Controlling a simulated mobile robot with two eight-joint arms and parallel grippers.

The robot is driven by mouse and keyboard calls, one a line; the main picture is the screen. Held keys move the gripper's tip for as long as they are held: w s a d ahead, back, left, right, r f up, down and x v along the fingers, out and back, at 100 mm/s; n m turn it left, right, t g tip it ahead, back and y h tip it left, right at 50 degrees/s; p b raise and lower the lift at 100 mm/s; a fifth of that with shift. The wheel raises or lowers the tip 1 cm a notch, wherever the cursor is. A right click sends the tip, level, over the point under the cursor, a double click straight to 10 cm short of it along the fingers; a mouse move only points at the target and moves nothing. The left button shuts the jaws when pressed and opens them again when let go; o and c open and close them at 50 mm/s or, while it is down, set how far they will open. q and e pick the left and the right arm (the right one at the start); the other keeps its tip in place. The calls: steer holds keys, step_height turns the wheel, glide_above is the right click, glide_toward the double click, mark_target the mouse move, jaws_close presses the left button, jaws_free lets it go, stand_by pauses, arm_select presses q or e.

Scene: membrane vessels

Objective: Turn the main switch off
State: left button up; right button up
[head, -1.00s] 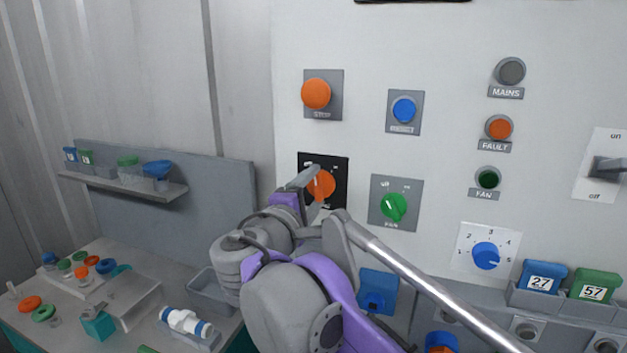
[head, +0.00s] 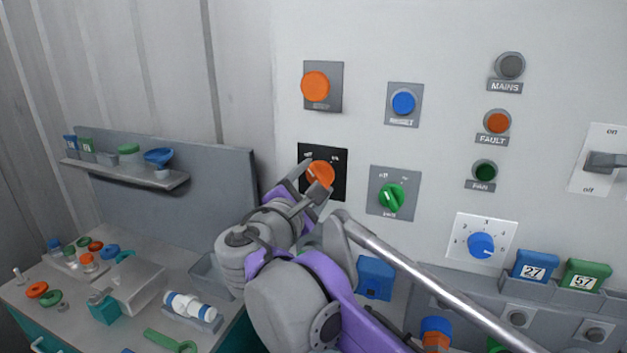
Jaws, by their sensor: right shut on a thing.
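The main switch is an orange rotary knob (head: 321,174) on a black square plate (head: 338,191) with small white lettering, on the pale panel. My right gripper (head: 315,180) is at the knob, its two fingers on either side of it, shut on it. The fingers hide part of the knob and plate, and the knob's exact pointer angle is hard to read. The MAINS lamp (head: 511,66) at the upper right of the panel looks grey and unlit. My left gripper is not in view.
An orange stop button (head: 315,86) sits above the switch. A blue button (head: 403,103) and green fan knob (head: 391,198) are to its right. A grey lever (head: 605,162) marked on/off is at far right. A cluttered bench (head: 75,318) stands at left.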

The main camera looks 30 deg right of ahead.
stand_by(0.3)
steer(key=o, duration=1.4)
steer(key=shift+c, duration=0.2)
steer(key=v, duration=1)
steer(key=shift+s+a+b, duration=0.25)
steer(key=shift+s+b, duration=0.1)
steer(key=shift+b, duration=0.1)
